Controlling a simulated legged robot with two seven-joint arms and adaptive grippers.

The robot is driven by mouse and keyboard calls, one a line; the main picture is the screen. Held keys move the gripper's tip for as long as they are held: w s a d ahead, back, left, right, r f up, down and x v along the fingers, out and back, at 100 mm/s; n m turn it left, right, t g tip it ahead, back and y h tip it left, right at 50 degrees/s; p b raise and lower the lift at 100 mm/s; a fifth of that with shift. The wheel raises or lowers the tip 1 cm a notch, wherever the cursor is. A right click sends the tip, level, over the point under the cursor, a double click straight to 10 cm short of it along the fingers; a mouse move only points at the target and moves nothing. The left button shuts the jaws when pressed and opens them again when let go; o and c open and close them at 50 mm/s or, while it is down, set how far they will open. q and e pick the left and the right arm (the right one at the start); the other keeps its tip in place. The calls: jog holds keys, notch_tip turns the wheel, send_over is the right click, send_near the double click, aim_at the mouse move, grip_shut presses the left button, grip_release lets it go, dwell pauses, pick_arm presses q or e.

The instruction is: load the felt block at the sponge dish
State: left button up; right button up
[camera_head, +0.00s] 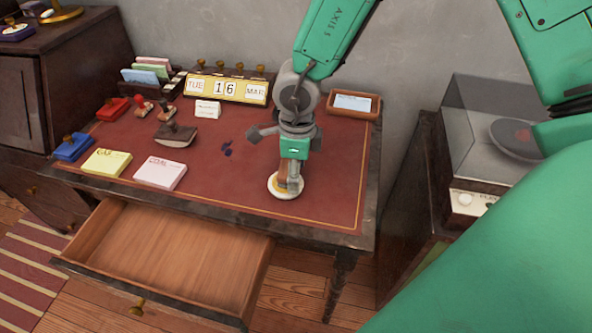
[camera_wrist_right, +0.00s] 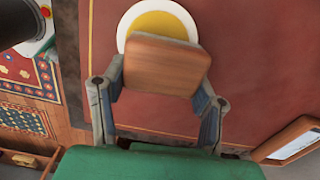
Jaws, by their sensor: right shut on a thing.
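The sponge dish (camera_head: 288,195) is a round white dish with a yellow sponge, near the front right of the desk's red top. It also shows in the right wrist view (camera_wrist_right: 124,35), partly covered by the block. My right gripper (camera_head: 288,176) is above the dish, pointing down. In the wrist view its fingers (camera_wrist_right: 164,85) are shut on the sides of the felt block (camera_wrist_right: 163,66), a squarish block with a wooden top. The block overlaps the near part of the dish; its underside is hidden, so I cannot tell if it touches the sponge. My left gripper is not in view.
Yellow (camera_head: 106,162) and pink note pads (camera_head: 160,173), a rocker blotter (camera_head: 174,136) and a blue ink pad (camera_head: 73,147) lie left. A calendar (camera_head: 226,88) stands behind. An open, empty drawer (camera_head: 170,255) juts out below the desk's front.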

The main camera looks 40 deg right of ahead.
jog(key=shift+a, duration=0.9)
jog(key=shift+d+f, duration=0.25)
jog(key=shift+d, duration=0.5)
jog(key=shift+a, duration=0.35)
jog(key=shift+a+r, duration=0.15)
jog(key=shift+r, duration=0.25)
jog(key=shift+r+p, duration=0.4)
jog(key=shift+p, duration=0.25)
jog(key=r+p, duration=0.2)
jog(key=shift+d+r+p, duration=0.15)
jog(key=shift+d+p, duration=0.15)
jog(key=shift+p, duration=0.05)
pick_arm(q)
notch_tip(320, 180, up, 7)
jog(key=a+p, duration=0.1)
jog(key=p, duration=0.2)
pick_arm(e)
jog(key=r, duration=0.3)
jog(key=shift+a+r, duration=0.15)
jog(key=shift+a, duration=0.05)
